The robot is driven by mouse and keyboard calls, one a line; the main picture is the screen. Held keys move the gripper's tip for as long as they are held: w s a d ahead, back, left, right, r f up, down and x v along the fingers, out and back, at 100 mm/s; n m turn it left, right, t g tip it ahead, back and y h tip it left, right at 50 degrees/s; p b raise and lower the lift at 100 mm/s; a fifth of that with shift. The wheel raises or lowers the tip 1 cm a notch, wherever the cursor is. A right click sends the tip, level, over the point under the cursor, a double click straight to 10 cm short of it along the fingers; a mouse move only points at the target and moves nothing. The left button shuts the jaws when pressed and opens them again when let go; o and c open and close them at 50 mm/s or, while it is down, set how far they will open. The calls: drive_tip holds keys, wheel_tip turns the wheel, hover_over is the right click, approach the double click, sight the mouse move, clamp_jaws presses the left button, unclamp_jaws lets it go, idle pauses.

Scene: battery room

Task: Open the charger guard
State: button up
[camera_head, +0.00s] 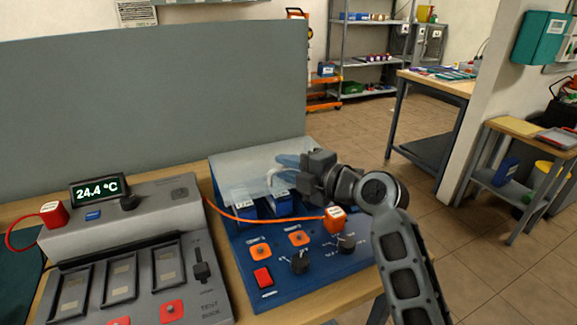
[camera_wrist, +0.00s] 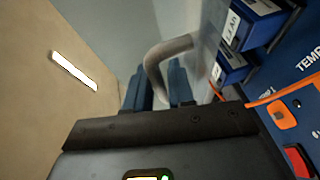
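The charger guard (camera_head: 238,168) is a clear, pale panel lying over the batteries at the back of the blue charger (camera_head: 330,262). Its grey bent handle (camera_wrist: 168,48) stands out from the panel in the wrist view, and it also shows as a pale hook (camera_head: 270,178) in the head view. My gripper (camera_head: 284,162) is at the handle, reaching in from the right. In the wrist view its two blue fingers (camera_wrist: 160,88) are apart, with the handle's near end between them. Whether either finger touches the handle is hard to tell.
Blue batteries (camera_head: 280,203) sit under the guard. An orange cable (camera_head: 262,219) runs across the charger front to an orange plug (camera_head: 335,219). A grey test dock (camera_head: 130,265) stands close on the left. A grey partition (camera_head: 150,95) rises behind the bench.

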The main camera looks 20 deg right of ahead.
clamp_jaws()
idle(0.3)
